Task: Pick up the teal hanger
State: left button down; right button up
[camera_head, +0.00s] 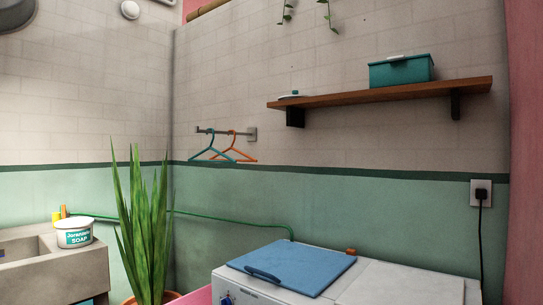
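The teal hanger (208,150) hangs by its hook from a short metal rail (225,131) on the tiled back wall. An orange hanger (236,152) hangs on the same rail just to its right, and the two overlap in the picture. Neither of my grippers shows in the head view.
A washing machine with a blue board (292,266) on top stands below at the right. A tall plant (145,235) stands at the left, beside a sink counter (55,278) with a soap tub (73,232). A wooden shelf (380,95) with a teal box (401,71) is at the upper right.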

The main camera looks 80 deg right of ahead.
aim_at(231, 161)
jog(key=z, duration=2.05)
jog(key=i+j, duration=0.1)
jog(key=j, duration=0.25)
jog(key=i+j, duration=0.1)
jog(key=j, duration=0.55)
jog(key=i+j+z, duration=0.1)
jog(key=j, duration=0.25)
jog(key=i+j+z, duration=0.1)
jog(key=j, duration=0.25)
jog(key=j+z, duration=0.15)
jog(key=j, duration=0.2)
jog(key=i, duration=0.05)
